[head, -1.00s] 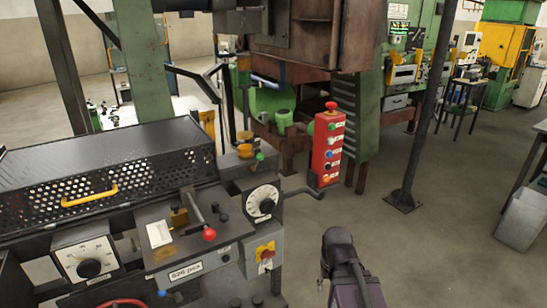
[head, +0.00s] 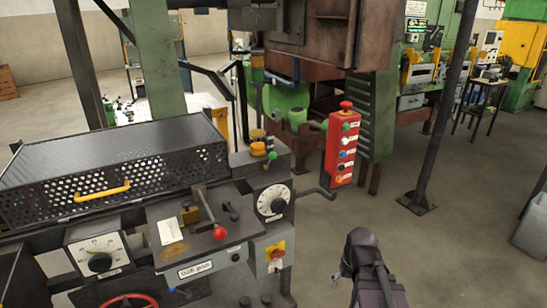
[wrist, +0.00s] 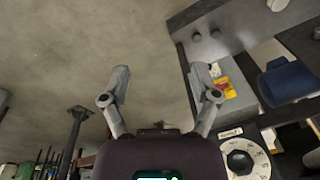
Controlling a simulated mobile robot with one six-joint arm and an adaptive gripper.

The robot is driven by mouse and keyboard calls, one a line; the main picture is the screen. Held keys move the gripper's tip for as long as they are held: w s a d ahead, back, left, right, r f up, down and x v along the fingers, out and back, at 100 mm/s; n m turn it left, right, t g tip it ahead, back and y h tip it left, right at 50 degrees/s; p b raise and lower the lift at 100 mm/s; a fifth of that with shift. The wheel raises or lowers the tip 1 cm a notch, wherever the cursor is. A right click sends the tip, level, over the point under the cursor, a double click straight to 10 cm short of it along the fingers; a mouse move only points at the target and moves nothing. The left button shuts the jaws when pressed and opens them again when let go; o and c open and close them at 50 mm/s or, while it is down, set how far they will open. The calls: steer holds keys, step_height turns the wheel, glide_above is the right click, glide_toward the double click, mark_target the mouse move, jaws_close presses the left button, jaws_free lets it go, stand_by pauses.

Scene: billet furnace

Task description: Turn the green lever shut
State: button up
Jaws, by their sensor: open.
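In the head view my arm's dark end shows at the lower right, right of the console and apart from the green knob. In the wrist view my gripper (wrist: 162,76) is open and empty, its two fingers spread over bare floor. I cannot make out the green knob in the wrist view.
A red-knobbed lever (head: 219,232), a white dial (head: 271,202) and a red push-button box (head: 341,145) on a bent arm lie near the green knob. A perforated guard (head: 130,175) covers the console's left. A dark post (head: 440,120) stands right. Floor between is clear.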

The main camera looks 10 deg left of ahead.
steer(key=w+a+r+n+t+y, duration=0.3)
steer(key=w+a+n+y, duration=0.1)
steer(key=w+a, duration=0.5)
steer(key=n+t+y, duration=0.2)
steer(key=t+y, duration=0.1)
steer(key=t, duration=0.9)
glide_toward(274, 158)
steer(key=shift+p+v, duration=0.35)
steer(key=shift+v, duration=0.75)
steer(key=shift+d, duration=0.1)
steer(key=shift+w, duration=0.15)
steer(key=x, duration=1.3)
steer(key=shift+w+a+r, duration=0.1)
steer(key=shift+w+a, duration=0.15)
